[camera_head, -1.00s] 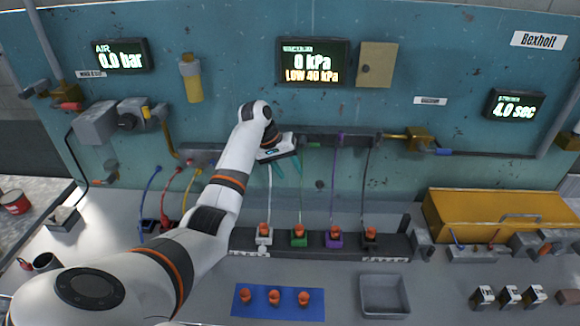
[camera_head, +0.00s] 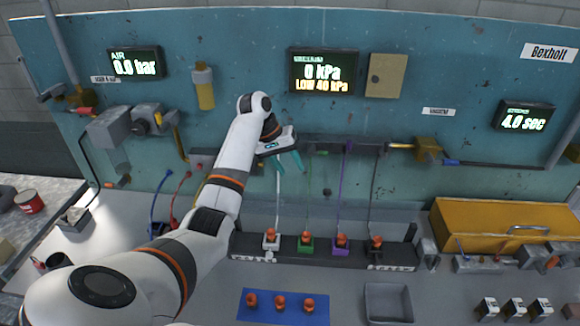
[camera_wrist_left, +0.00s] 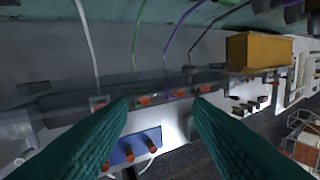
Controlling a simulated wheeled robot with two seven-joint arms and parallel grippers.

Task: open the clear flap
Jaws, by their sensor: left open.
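The clear flap is hard to make out. In the left wrist view a faint see-through band (camera_wrist_left: 62,92) crosses in front of the row of orange-topped fittings, and I cannot tell for sure that it is the flap. The dark block (camera_head: 325,250) with these fittings stands at the foot of the teal panel. My left gripper (camera_head: 288,164) is up near the panel, above and behind the block's left end. Its teal fingers are apart with nothing between them, as the left wrist view also shows (camera_wrist_left: 160,102). My right gripper is out of view.
White, green, purple and dark tubes hang down to the block. A blue mat (camera_head: 283,306) with orange pieces and a grey tray (camera_head: 388,302) lie in front. A yellow box (camera_head: 490,228) stands at the right. My left arm hides part of the left bench.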

